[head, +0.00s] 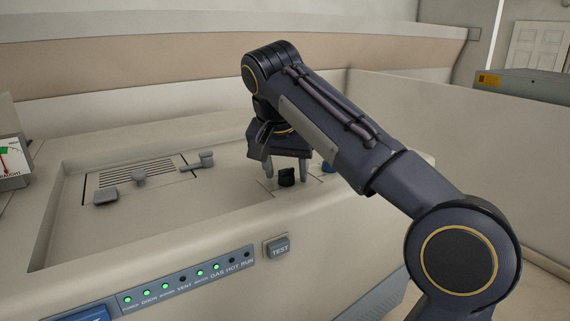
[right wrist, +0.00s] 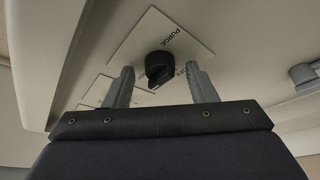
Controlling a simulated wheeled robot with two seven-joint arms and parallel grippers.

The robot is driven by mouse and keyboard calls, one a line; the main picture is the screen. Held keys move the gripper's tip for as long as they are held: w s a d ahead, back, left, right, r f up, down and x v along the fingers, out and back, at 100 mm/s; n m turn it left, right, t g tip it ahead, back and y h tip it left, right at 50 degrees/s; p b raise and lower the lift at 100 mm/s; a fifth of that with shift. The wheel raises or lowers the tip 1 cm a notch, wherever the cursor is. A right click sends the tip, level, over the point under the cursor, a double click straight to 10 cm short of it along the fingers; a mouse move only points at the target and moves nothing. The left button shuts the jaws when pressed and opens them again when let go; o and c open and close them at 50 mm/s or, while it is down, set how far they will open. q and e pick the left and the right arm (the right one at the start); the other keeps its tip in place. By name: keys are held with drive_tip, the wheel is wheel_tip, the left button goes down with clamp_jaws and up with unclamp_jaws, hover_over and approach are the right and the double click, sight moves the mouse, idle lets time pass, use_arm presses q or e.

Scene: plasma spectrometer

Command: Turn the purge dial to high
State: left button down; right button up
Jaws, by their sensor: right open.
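The purge dial (head: 287,176) is a small black knob on the recessed top of the machine in the head view. In the right wrist view the black dial (right wrist: 160,67) sits on a pale plate (right wrist: 140,40) marked PURGE, with a smaller label beside the knob partly hidden. My right gripper (head: 287,172) points down over the dial. Its two grey fingers (right wrist: 162,82) are apart, one on each side of the knob, with gaps visible between fingers and knob. My left gripper is not in view.
A blue knob (head: 328,167) stands just right of the dial, partly behind my arm. A vented panel with grey latches (head: 138,178) lies left. The front has a TEST button (head: 277,248) and a row of lights (head: 183,279), several lit green. A gauge (head: 12,160) is at far left.

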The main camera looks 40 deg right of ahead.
drive_tip(key=v, duration=0.6)
drive_tip(key=shift+a, duration=0.15)
drive_tip(key=shift+v, duration=0.8)
